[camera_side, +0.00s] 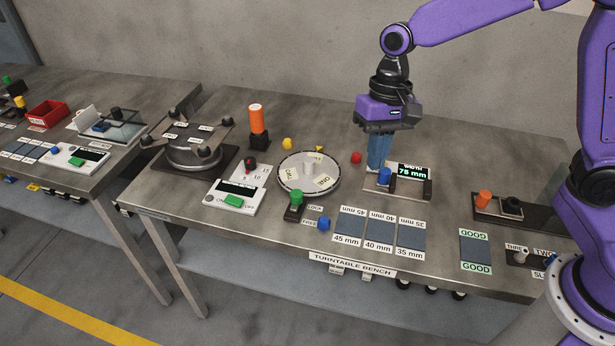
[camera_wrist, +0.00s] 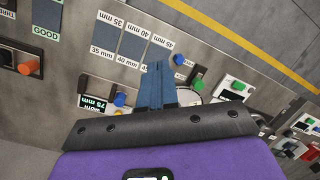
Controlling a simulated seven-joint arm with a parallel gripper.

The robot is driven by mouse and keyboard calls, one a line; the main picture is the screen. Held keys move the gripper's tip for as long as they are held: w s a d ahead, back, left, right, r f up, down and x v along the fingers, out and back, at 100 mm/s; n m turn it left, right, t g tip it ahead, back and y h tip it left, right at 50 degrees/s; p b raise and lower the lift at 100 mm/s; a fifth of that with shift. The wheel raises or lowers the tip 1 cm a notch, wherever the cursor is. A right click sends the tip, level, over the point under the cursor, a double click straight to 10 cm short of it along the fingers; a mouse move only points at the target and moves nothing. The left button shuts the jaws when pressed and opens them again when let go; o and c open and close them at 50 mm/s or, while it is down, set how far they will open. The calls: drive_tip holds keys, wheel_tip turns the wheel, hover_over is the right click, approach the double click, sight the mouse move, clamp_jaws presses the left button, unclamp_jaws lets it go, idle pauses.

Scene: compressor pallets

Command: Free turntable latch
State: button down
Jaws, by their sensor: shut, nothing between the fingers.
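The turntable (camera_side: 322,164) is a pale round disc with labels on top, in the middle of the bench in the side view. The latch is a green knob (camera_side: 296,198) on a dark base at the turntable's front edge, and it also shows in the wrist view (camera_wrist: 198,84). The knob stands at the base's far end, on the LOCK label (camera_side: 315,208) side; the FREE label (camera_side: 308,222) is nearer the bench front. My gripper (camera_side: 378,167) has blue fingers, shut and empty, right of the turntable, above the bench. In the wrist view its fingers (camera_wrist: 156,65) hide part of the turntable.
A gauge (camera_side: 412,172) reading 75 mm with a blue knob (camera_side: 385,174) stands close beside my fingers. A red ball (camera_side: 356,157) and a blue piece (camera_side: 323,223) lie nearby. An orange cylinder (camera_side: 256,119) stands behind. Grey size pads (camera_side: 379,234) line the front.

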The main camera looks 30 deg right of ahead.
sight(297, 198)
drive_tip(key=w+d+f+m+y, duration=0.1)
drive_tip(key=w+f+m, duration=0.3)
drive_tip(key=w, duration=0.6)
drive_tip(key=w+d+f+m+y, duration=0.1)
drive_tip(key=w+f+m, duration=0.4)
drive_tip(key=w+m, duration=0.3)
drive_tip(key=shift+w+d+y, duration=0.3)
drive_tip(key=shift+w+d, duration=0.1)
drive_tip(key=shift+w, duration=0.55)
drive_tip(key=x, duration=0.9)
drive_tip(key=shift+f, duration=0.1)
drive_tip(key=a, duration=0.2)
drive_tip(key=s+a, duration=0.1)
drive_tip(key=shift+f, duration=0.4)
drive_tip(key=shift+s+a, duration=0.2)
drive_tip(key=shift+a, duration=0.4)
